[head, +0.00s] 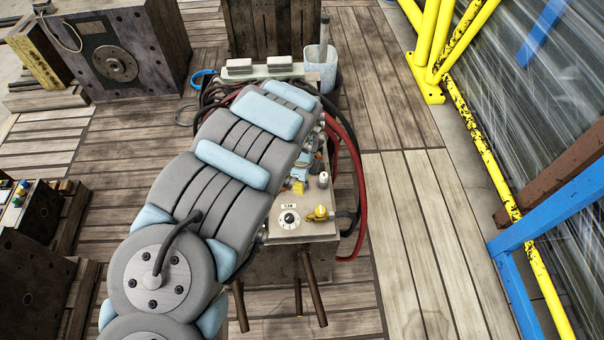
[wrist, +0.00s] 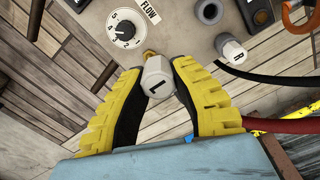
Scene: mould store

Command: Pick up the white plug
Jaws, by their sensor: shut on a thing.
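A white hexagonal plug (wrist: 158,77) marked L sits between the yellow fingertips of my gripper (wrist: 160,83) in the wrist view. The fingers are shut on its sides. A small brass-coloured fitting (wrist: 149,54) shows just behind it; I cannot tell whether they touch. A second white plug (wrist: 232,52), marked R, stands on the panel to the right, apart from the fingers. In the head view a white plug (head: 323,180) stands near the panel's right edge. My arm hides much of the panel there, and the held plug cannot be made out.
A white dial (wrist: 124,29) with a FLOW label is left of the held plug. Red and black hoses (head: 361,190) curve along the panel's right side. Yellow rails (head: 430,50) and a blue frame (head: 545,220) stand at right.

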